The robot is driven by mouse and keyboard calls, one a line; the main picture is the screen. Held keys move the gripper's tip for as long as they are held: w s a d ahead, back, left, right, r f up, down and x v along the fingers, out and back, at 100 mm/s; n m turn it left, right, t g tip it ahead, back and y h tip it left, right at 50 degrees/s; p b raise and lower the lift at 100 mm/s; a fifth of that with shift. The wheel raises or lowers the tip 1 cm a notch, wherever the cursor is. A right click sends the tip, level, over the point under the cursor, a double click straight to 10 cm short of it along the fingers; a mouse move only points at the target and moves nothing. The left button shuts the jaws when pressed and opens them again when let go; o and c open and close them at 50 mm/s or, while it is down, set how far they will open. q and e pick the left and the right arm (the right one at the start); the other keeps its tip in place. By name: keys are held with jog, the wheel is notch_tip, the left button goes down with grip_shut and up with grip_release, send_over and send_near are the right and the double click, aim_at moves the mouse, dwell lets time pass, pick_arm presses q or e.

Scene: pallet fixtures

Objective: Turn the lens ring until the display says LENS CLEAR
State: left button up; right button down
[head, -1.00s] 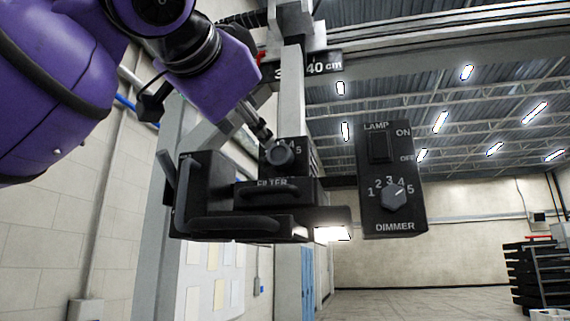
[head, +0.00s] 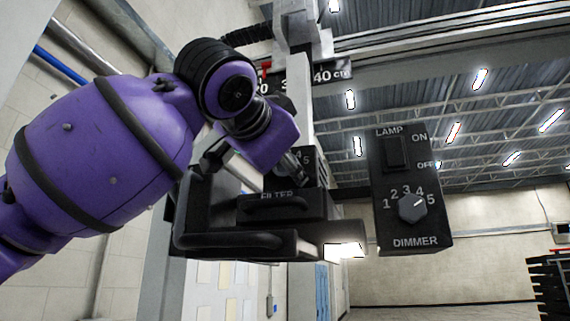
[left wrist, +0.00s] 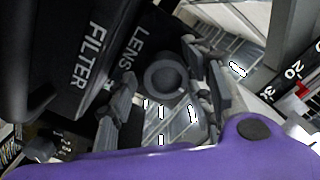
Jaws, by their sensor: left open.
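The lens ring is a grey round knob (left wrist: 167,77) beside the word LENS in the left wrist view. My left gripper (left wrist: 160,90) is open, with one finger on each side of the knob; I cannot tell whether either touches it. In the head view my left gripper (head: 292,165) reaches behind the FILTER block and covers most of the knob, leaving dial numbers at its right edge. The black lamp head (head: 225,240) carries the ring. No display reading LENS CLEAR shows in either view. My right gripper is not in view.
A black FILTER block (head: 270,205) with a handle sits just in front of the ring. A control box (head: 408,235) with a LAMP switch (head: 396,152) and a DIMMER knob (head: 412,207) hangs to the right. A centimetre scale (head: 330,76) is above. The lamp (head: 345,250) glows.

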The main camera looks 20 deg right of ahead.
pick_arm(q)
jog(key=shift+s+a+r, duration=0.1)
jog(key=shift+s, duration=0.1)
jog(key=shift+w, duration=0.15)
jog(key=c, duration=1)
